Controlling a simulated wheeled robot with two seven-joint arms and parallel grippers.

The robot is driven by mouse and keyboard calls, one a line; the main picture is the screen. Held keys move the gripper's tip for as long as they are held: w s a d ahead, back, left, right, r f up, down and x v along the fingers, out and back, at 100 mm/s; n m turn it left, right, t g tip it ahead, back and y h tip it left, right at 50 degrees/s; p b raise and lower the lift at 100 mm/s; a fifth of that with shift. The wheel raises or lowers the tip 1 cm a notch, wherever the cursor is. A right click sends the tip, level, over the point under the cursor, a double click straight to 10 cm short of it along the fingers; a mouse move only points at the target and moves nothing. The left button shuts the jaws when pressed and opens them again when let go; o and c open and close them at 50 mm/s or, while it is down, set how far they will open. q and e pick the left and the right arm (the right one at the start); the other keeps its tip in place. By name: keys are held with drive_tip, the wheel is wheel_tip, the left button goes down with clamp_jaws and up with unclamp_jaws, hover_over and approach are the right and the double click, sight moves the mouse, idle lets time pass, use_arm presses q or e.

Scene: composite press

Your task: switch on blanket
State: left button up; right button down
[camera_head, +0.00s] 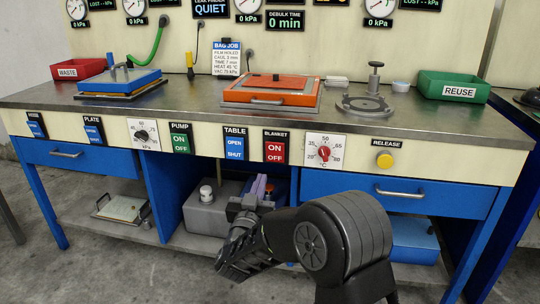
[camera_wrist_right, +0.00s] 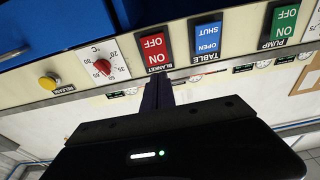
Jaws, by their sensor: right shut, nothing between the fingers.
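The red blanket rocker switch (camera_head: 276,148) is on the cream front panel of the bench, with ON above OFF under a BLANKET label. It also shows upside down in the right wrist view (camera_wrist_right: 155,49). I cannot tell which half is pressed in. My right gripper (camera_head: 262,184) is in front of the bench, below and a little left of the switch in the head view. In the right wrist view its dark fingers (camera_wrist_right: 158,84) are shut and empty, close to the label end of the switch. Contact cannot be told. My left gripper is not in view.
The blue table switch (camera_head: 235,143) is left of the blanket switch, and the green pump switch (camera_head: 181,138) is further left. A red temperature knob (camera_head: 324,152) and yellow release button (camera_head: 384,160) are to the right. A grey pump (camera_head: 207,212) stands below.

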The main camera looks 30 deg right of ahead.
sight(272, 147)
drive_tip(key=b+x, duration=0.2)
drive_tip(key=x, duration=1)
drive_tip(key=shift+w+d, duration=0.25)
